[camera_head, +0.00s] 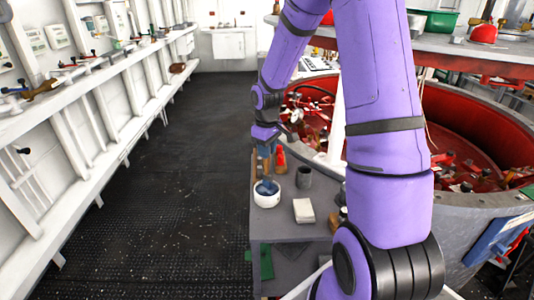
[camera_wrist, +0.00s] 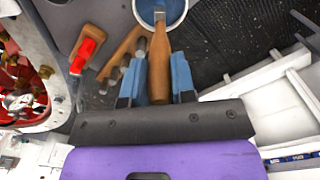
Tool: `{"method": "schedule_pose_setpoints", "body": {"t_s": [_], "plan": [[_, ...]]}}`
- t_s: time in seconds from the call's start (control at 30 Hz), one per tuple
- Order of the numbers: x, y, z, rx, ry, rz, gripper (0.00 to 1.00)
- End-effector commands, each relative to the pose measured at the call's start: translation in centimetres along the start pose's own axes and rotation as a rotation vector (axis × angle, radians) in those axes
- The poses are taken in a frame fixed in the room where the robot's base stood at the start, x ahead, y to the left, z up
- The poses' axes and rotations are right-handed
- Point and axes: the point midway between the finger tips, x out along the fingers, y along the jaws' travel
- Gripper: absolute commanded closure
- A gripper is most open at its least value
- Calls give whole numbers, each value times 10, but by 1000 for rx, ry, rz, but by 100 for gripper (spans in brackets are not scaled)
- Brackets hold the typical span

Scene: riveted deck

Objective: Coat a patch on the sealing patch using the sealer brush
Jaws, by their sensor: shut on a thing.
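My gripper (camera_wrist: 157,82) has blue fingers and is shut on the wooden handle of the sealer brush (camera_wrist: 160,62). The brush's far end reaches over a white pot (camera_wrist: 139,12) with blue inside, at the top of the wrist view. In the head view my gripper (camera_head: 265,153) is above the same pot (camera_head: 267,202), which stands on a grey bench. The brush's bristles are not clear, and I cannot tell how deep they are in the pot. A pale flat block (camera_head: 304,211) lies on the bench right of the pot; I cannot tell whether it is the sealing patch.
In the wrist view a wooden tool (camera_wrist: 122,54) and a red-handled one (camera_wrist: 84,54) lie beside the brush. A red-lined round tank (camera_head: 480,140) stands to the right.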

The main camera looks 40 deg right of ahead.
Motion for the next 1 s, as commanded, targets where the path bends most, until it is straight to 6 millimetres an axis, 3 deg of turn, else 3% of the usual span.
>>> {"method": "schedule_pose_setpoints", "body": {"t_s": [0.63, 1.0], "plan": [[-46, 0, -1, 1, 3, 2, 99], [-53, 0, 0, 0, 1, 0, 99]]}}
